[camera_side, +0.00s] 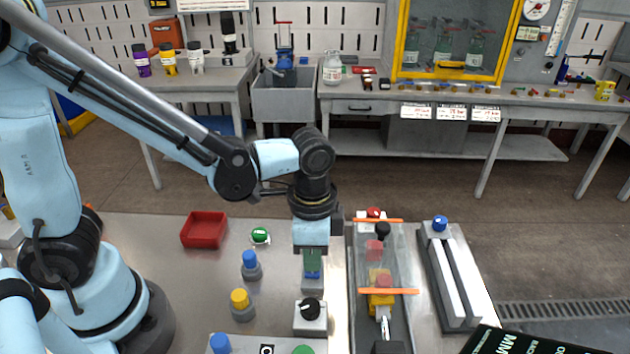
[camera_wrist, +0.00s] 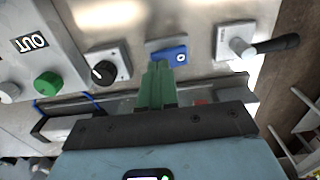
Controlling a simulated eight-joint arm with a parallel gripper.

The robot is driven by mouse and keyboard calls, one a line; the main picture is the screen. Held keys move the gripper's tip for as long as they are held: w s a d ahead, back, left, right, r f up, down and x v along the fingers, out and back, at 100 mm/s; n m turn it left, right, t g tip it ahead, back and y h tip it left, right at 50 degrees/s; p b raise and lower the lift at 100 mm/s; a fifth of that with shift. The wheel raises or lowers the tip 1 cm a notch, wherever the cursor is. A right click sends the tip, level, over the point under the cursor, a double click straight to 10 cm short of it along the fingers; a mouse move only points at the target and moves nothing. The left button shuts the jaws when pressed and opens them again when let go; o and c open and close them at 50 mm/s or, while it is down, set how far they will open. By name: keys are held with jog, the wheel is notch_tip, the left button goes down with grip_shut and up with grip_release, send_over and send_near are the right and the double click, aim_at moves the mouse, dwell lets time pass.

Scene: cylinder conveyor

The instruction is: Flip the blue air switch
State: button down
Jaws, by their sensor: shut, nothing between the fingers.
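The blue air switch is a small blue rocker with a white round mark on a grey base, clearest in the wrist view (camera_wrist: 170,56). In the side view its grey base (camera_side: 313,284) shows just below my gripper, and most of the blue part is hidden by the fingers. My gripper (camera_side: 312,264) points straight down over the switch. Its green fingers (camera_wrist: 158,72) are shut together with nothing between them. In the wrist view the fingertips overlap the near left end of the rocker. I cannot tell whether they touch it.
A black rotary knob (camera_side: 310,309) stands just in front of the switch. Blue (camera_side: 250,262) and yellow (camera_side: 240,300) knobs and a green button (camera_side: 260,235) are to the left, with a red tray (camera_side: 204,229) behind. A clear-covered conveyor (camera_side: 359,270) runs close on the right.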

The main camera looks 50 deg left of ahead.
jog(key=shift+f, duration=0.8)
dwell(0.4)
jog(key=shift+r, duration=3.55)
jog(key=shift+a, duration=0.1)
jog(key=a+r+n+t, duration=0.3)
jog(key=a+n+t, duration=0.4)
jog(key=a, duration=0.5)
jog(key=shift+r+n, duration=0.4)
jog(key=shift+n, duration=0.6)
